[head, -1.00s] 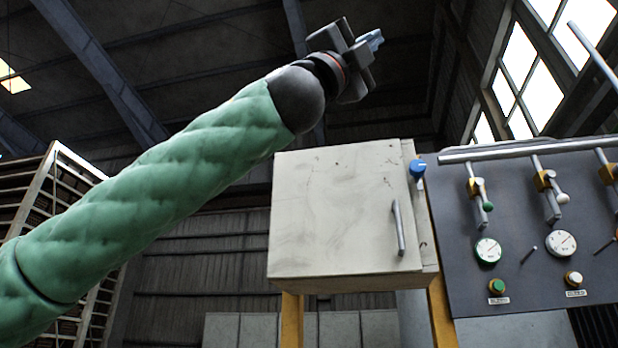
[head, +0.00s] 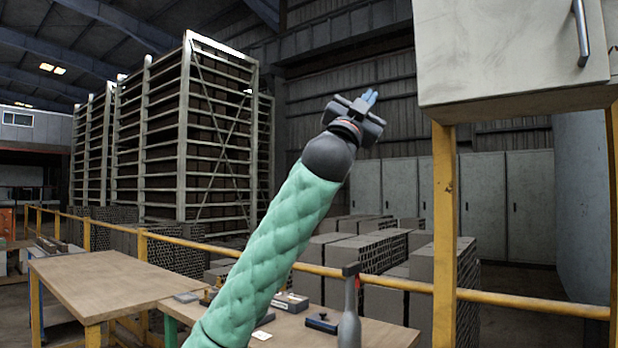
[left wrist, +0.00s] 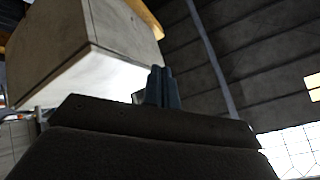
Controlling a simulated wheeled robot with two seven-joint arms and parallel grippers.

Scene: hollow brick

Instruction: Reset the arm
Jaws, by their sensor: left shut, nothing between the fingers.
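My left arm, in a green quilted sleeve, rises from the bottom of the head view. My left gripper (head: 368,97) is raised in the air at its end, its blue-grey fingers together and empty. In the left wrist view the gripper's fingers (left wrist: 164,87) are close together and point up, with nothing between them. A cream metal cabinet (head: 510,50) with a bar handle is at the upper right of the head view, apart from the gripper. It also shows in the left wrist view (left wrist: 70,50). My right gripper is not in view.
A wooden table (head: 105,285) stands at the lower left. A nearer workbench (head: 375,335) holds small tools. A yellow railing (head: 400,283) crosses behind it, before stacks of hollow bricks (head: 350,255). A tall rack (head: 190,130) stands behind. A yellow post (head: 444,220) supports the cabinet.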

